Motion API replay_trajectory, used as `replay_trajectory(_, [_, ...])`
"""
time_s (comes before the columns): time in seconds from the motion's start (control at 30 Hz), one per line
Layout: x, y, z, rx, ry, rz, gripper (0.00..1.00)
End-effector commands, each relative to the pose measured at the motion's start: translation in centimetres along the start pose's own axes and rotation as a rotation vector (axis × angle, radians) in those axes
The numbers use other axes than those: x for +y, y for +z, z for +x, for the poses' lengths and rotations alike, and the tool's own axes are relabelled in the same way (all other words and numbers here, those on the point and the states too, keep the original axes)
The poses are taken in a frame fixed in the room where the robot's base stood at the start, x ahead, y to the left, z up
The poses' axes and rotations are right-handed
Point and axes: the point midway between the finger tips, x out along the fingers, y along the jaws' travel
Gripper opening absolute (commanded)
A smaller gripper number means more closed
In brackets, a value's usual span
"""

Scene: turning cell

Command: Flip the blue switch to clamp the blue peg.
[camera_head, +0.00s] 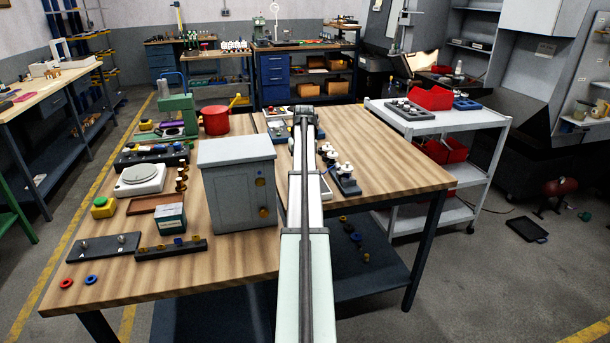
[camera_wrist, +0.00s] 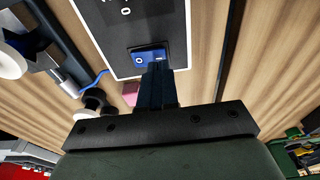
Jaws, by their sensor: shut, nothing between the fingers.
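In the wrist view, the blue switch (camera_wrist: 146,56) sits on a dark panel (camera_wrist: 110,35) with a pale border and white markings. My gripper (camera_wrist: 156,68) is shut and empty, with its fingers together. Its fingertips overlap the switch's lower edge in the picture; I cannot tell whether they touch it. In the head view, my arm runs forward over the wooden bench and hides the gripper and the switch. I cannot make out the blue peg for certain in either view.
In the wrist view, metal parts and a blue cable (camera_wrist: 94,79) lie left of the fingers. In the head view, a grey box (camera_head: 232,185) stands left of my arm, and a rack with white-topped parts (camera_head: 345,184) stands right. The wooden bench (camera_head: 400,165) is clear farther right.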

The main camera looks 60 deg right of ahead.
Motion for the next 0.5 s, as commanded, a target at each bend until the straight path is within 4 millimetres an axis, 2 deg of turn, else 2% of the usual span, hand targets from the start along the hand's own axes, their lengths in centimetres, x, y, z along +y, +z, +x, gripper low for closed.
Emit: replay_trajectory(0.5, [0.00, 0.09, 0.58, 0.000, 0.000, 0.000, 0.00])
